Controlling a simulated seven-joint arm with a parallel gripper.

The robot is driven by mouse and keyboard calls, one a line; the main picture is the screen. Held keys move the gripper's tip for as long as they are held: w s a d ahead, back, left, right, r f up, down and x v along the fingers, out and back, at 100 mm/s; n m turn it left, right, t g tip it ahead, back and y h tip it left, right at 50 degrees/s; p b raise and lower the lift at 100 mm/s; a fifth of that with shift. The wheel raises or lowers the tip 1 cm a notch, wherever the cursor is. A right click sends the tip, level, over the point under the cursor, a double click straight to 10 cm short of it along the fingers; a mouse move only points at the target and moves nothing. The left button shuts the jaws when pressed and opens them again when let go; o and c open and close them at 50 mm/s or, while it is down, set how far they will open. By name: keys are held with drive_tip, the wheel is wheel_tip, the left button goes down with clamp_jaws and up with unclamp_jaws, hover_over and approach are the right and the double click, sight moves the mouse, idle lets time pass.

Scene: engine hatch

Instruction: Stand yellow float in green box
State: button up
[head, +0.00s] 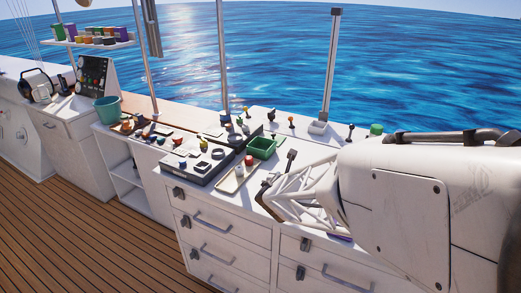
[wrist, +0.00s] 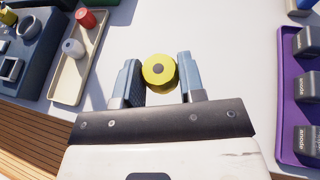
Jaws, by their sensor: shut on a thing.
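The yellow float (wrist: 159,70) is a round yellow piece with a dark centre, seen from above in the wrist view. My gripper (wrist: 157,82) is shut on it, one blue-grey finger on each side. The white counter shows beneath; I cannot tell whether the float touches it. In the head view my arm reaches in from the right, and the float is not visible there. The green box (head: 262,147) is an open green tray on the counter, beyond my gripper in the head view.
A beige tray (wrist: 62,97) with a red piece (wrist: 86,18) and a white piece (wrist: 73,48) lies left of my gripper. A purple tray (wrist: 284,125) with several dark blocks lies to the right. Small parts and thin upright posts stand along the counter. Bare counter surrounds the float.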

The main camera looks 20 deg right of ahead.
drive_tip(key=s+d+f+m+h, duration=0.1)
drive_tip(key=s+d, duration=0.2)
drive_tip(key=s+d+m+g+h, duration=0.1)
drive_tip(key=s+d, duration=0.2)
drive_tip(key=s, duration=0.1)
drive_tip(key=s+d+f+m+g+h, duration=0.1)
drive_tip(key=s+d, duration=0.3)
drive_tip(key=shift+f, duration=0.35)
drive_tip(key=w+d, duration=0.2)
drive_tip(key=w, duration=0.3)
drive_tip(key=w+d+f, duration=0.1)
drive_tip(key=w+d, duration=0.1)
drive_tip(key=w, duration=0.2)
drive_tip(key=w+d, duration=0.2)
drive_tip(key=w, duration=0.3)
drive_tip(key=shift+w+d+f, duration=0.15)
drive_tip(key=shift+w+f, duration=0.1)
drive_tip(key=shift+w, duration=0.05)
drive_tip(key=shift+f, duration=1.75)
drive_tip(key=shift+f, duration=0.15)
drive_tip(key=o, duration=0.9)
